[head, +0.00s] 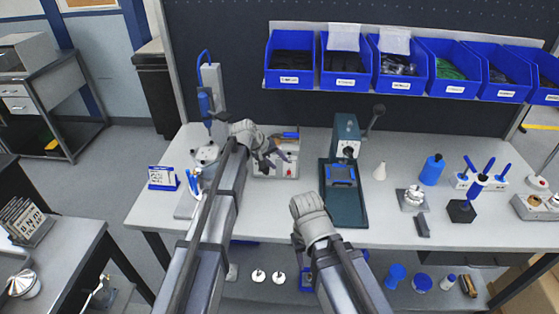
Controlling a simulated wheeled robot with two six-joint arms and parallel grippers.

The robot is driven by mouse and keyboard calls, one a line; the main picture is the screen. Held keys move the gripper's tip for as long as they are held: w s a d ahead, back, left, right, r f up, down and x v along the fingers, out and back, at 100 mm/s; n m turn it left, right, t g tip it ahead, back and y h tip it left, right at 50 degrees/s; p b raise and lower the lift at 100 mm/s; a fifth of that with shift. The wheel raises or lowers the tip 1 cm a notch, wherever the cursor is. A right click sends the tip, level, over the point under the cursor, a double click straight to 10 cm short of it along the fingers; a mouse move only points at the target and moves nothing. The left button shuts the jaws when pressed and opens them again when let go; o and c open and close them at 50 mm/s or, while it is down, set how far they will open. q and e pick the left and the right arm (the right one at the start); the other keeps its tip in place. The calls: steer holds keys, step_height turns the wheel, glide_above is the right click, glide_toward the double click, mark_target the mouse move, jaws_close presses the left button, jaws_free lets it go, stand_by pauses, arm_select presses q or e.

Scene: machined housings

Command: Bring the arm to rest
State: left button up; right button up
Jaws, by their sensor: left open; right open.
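My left arm reaches over the white workbench (400,233) from the lower left. My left gripper (277,157) is open, with its dark fingers spread over or in front of a light-grey fixture box (291,171). The picture does not show whether they touch it. I see nothing held between the fingers. My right arm comes in from the bottom, and its wrist stands near the bench's front edge. My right gripper (303,262) points down, is open and is mostly hidden by its own wrist and arm.
A green press (345,205) stands right of the fixture box. A machined housing (412,197), a blue bottle (432,170) and blue-handled tools (478,183) stand farther right. Blue bins (451,80) hang behind. A tall grey stand (212,85) is at left. A lower shelf holds small parts.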

arm_select(q)
steer(key=s+f+m+g+y, duration=0.2)
steer(key=s+m+y, duration=0.1)
steer(key=s, duration=1.5)
steer(key=s+a+f+m+g+y, duration=0.1)
steer(key=s+m+g+y, duration=0.1)
steer(key=s, duration=1.6)
steer(key=shift+s+a+f+m+g+y, duration=0.2)
steer(key=shift+s+f+m+g+y, duration=0.15)
steer(key=shift+m+y, duration=0.6)
steer(key=shift+h, duration=0.25)
